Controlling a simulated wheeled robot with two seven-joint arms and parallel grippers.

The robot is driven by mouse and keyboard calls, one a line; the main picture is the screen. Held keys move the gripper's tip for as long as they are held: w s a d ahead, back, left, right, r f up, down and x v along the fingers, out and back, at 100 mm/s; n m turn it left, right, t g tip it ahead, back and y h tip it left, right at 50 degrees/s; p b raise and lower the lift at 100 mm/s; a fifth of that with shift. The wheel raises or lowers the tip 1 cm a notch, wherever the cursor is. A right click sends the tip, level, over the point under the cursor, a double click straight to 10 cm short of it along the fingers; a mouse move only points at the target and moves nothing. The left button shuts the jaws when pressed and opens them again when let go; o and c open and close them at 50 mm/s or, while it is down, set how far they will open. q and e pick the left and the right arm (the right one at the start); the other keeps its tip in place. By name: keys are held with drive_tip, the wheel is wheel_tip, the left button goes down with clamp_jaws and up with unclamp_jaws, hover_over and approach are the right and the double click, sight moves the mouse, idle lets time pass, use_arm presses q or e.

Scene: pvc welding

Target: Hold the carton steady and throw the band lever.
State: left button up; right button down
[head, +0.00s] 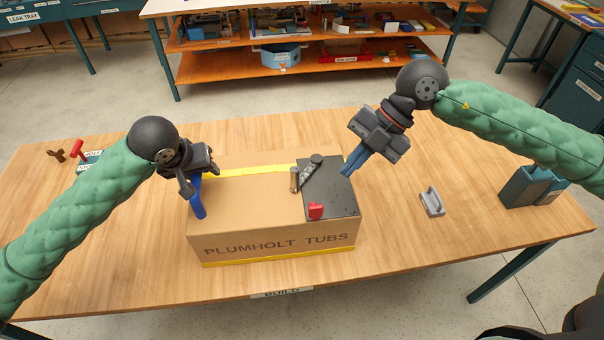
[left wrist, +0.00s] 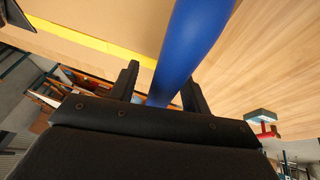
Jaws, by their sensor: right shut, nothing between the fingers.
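The carton (head: 225,222), marked PLUMHOLT TUBS, stands on the table with yellow bands along its edges. A dark plate (head: 335,197) covers its right top. On the plate are a grey lever-like bar (head: 313,163), a tan cylinder (head: 294,181) and a red block (head: 316,210); I cannot tell for sure which is the band lever. My left gripper (head: 198,180) is at the carton's left end, its fingers apart around a bright blue bar (head: 198,201). That bar also shows between the fingers in the left wrist view (left wrist: 188,45). My right gripper (head: 351,165) is shut and empty above the plate's back right.
A grey bracket (head: 432,202) and a blue-grey bin (head: 530,186) stand on the wooden table (head: 440,250) to the right. Red and brown T-shaped pieces (head: 77,149) are at the far left. A shelf unit (head: 300,62) stands behind.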

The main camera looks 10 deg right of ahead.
use_arm(q)
drive_tip(key=shift+f, duration=0.1)
drive_tip(key=v, duration=1.2)
